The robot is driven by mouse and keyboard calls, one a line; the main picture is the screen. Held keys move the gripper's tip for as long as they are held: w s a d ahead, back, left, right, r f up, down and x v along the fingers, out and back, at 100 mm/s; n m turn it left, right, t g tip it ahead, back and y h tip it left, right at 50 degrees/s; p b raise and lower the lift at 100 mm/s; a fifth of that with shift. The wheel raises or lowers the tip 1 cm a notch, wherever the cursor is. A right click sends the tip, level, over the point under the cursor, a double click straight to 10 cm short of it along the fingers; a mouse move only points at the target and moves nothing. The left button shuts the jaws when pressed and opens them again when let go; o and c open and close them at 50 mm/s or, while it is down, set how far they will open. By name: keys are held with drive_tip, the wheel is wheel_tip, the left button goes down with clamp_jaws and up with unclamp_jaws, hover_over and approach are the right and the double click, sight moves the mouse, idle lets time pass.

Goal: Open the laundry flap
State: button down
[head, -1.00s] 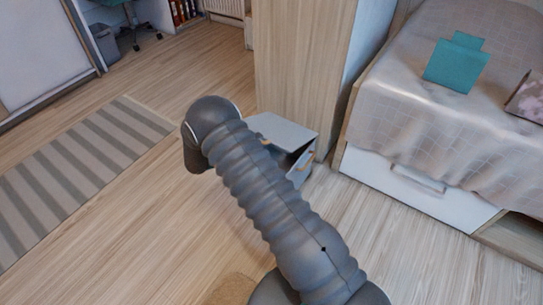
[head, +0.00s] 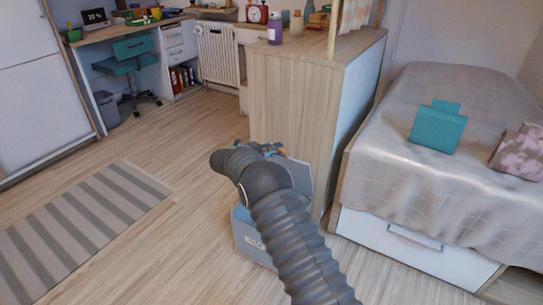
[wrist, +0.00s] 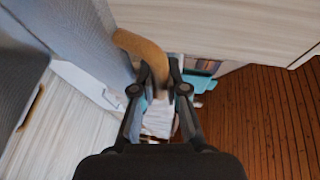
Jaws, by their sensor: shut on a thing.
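The laundry box (head: 248,246) is a blue-grey bin with a pale label, on the floor at the foot of the wooden cabinet. Its grey flap (head: 305,176) stands raised, partly hidden behind my arm. In the wrist view the flap (wrist: 75,35) fills the upper left, with a tan curved handle (wrist: 140,48) at its edge. My gripper (wrist: 160,75) is shut on this handle. White and teal cloth (wrist: 198,83) shows beyond the fingers. In the head view my arm hides the fingertips and much of the box opening.
The tall wooden cabinet (head: 290,110) stands close behind the box. The bed with its white drawer (head: 410,245) is to the right. A striped rug (head: 85,220) lies to the left, with clear wooden floor between it and the box.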

drive_tip(key=shift+w+d+r, duration=0.25)
drive_tip(key=shift+w+d, duration=0.15)
drive_tip(key=shift+w, duration=0.2)
drive_tip(key=c, duration=1.2)
unclamp_jaws()
drive_tip(key=shift+a, duration=0.15)
drive_tip(key=v, duration=1.2)
drive_tip(key=shift+r, duration=0.25)
